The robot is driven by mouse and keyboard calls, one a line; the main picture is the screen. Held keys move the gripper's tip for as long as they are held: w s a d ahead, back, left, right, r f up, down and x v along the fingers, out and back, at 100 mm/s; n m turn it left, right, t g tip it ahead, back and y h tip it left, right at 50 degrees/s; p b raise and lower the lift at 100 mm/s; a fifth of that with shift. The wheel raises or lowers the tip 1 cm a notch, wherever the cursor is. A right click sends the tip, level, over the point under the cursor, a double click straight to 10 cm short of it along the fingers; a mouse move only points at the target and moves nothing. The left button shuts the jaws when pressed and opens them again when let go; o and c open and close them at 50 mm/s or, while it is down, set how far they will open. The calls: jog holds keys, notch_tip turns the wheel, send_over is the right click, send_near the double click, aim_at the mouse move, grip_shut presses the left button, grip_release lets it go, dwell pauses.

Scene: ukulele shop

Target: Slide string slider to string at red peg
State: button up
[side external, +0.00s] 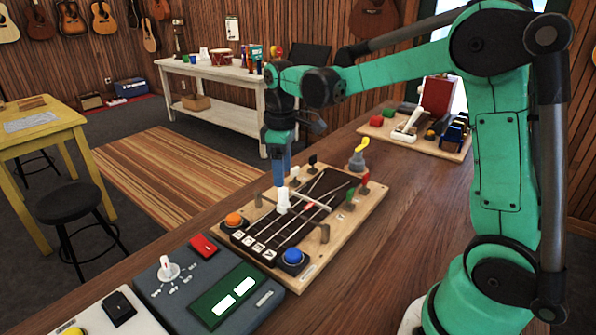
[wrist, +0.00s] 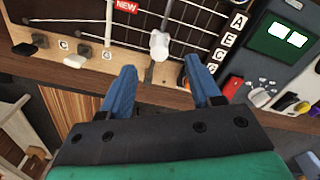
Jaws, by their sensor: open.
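The string board (side external: 334,224) lies on the counter, with a dark fretboard and several pale strings. The white string slider (side external: 282,205) is on it, left of the middle; the wrist view also shows its white knob (wrist: 160,46). The red peg (side external: 366,179) stands at the board's far right end, near a green peg (side external: 350,197). A white peg (side external: 295,171) and a black peg (side external: 312,161) stand along the far edge. My gripper (side external: 280,184) points down just above the slider. In the wrist view its blue fingers (wrist: 160,66) are apart, the knob just beyond their gap.
An orange button (side external: 234,220) and a blue button (side external: 293,256) flank the board's near end. A grey panel with a white dial (side external: 168,268) sits nearer the camera. A yellow-handled fixture (side external: 358,153) stands behind the board. Bare counter lies to its right.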

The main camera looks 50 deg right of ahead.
aim_at(283, 189)
jog(key=shift+f, duration=2.85)
grip_shut()
